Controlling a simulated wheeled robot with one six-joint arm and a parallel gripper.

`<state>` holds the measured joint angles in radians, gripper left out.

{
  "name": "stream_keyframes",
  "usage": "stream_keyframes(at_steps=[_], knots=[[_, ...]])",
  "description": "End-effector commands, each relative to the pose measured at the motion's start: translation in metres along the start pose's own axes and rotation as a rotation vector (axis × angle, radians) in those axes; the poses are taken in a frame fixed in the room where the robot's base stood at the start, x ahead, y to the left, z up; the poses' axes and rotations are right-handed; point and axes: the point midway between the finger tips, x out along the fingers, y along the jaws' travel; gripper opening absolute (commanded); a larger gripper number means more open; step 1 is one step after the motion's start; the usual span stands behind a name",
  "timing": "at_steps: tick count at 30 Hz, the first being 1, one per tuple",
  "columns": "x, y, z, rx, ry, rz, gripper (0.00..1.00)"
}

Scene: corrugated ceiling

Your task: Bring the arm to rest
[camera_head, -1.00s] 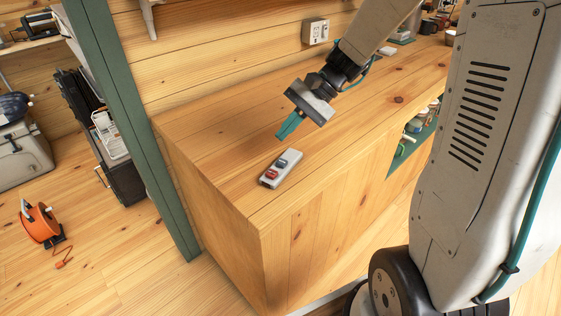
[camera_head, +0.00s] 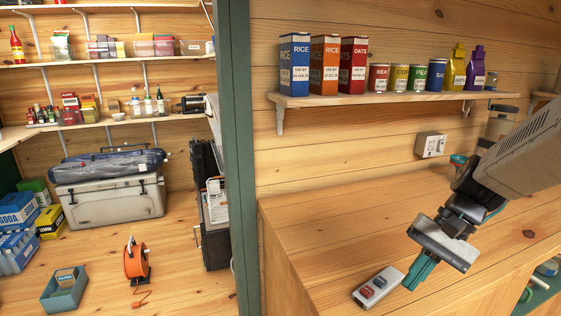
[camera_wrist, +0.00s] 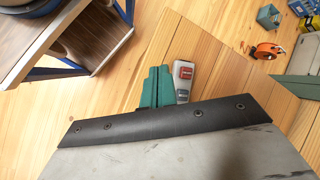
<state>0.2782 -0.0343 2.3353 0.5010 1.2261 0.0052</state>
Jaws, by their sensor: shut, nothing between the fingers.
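My gripper (camera_head: 412,283) is shut and empty, its teal fingers pointing down and to the left over the wooden counter (camera_head: 320,225). It also shows in the wrist view (camera_wrist: 157,82). A small grey box with a red and a dark switch (camera_head: 378,288) lies on the counter just left of my fingertips. In the wrist view the box (camera_wrist: 183,82) is just right of the fingers, partly hidden by my gripper body. The fingers are not around it. I cannot tell the exact gap between them.
A shelf (camera_head: 390,98) of boxes, cans and pouches runs along the wall above the counter. A wall socket (camera_head: 430,144) sits below it. A green post (camera_head: 238,150) stands left of the counter. Beyond it are a cooler (camera_head: 112,200), an orange cable reel (camera_head: 136,260) and a teal bin (camera_head: 64,290).

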Motion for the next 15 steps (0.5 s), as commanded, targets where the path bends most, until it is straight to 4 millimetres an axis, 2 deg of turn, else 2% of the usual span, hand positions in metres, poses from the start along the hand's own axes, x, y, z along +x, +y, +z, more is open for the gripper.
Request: stream_keyframes(at_steps=[1,6,12,15], knots=[[-0.004,0.005,0.017,-0.052,0.026,0.054,0.0],[-0.016,0.029,0.064,-0.22,0.124,0.237,0.0],[-0.03,0.053,0.108,-0.399,0.266,0.408,0.0],[-0.036,0.06,0.124,-0.467,0.334,0.456,0.0]])
